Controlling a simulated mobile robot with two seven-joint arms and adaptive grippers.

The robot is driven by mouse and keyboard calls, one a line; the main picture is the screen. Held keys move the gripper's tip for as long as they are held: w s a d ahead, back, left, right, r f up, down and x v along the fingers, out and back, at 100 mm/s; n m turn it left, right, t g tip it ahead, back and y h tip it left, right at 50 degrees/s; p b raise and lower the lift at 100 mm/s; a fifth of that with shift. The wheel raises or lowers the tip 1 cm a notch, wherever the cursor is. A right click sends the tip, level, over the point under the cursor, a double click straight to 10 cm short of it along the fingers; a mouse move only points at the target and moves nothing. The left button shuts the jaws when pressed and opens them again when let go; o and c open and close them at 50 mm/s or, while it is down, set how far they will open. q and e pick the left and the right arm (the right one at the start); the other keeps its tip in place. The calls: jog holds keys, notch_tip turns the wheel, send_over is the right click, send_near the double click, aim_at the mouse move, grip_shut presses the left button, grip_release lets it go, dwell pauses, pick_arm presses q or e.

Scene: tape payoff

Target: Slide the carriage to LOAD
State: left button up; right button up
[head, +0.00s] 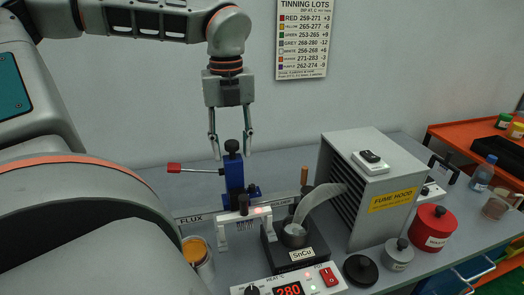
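A white comb-like rack (240,232) is in front of the blue block. A FLUX label (191,219) shows at the rail's left end. I can read no LOAD mark. My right gripper is not in view.
The solder pot (294,236) marked SnCu holds a pale curved piece, with a heater box (322,282) reading 280 in front. The fume hood (366,190) stands close on the right. A flux cup (196,250) is at front left. A red canister (433,228) stands farther right.

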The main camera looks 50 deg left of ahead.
pick_arm(q)
jog(key=shift+r, duration=0.1)
jog(key=shift+r, duration=0.15)
jog(key=shift+r+p, duration=1.1)
jog(key=shift+r, duration=0.75)
jog(key=shift+r+p, duration=0.8)
jog(key=shift+r, duration=0.65)
jog(key=shift+f, duration=0.1)
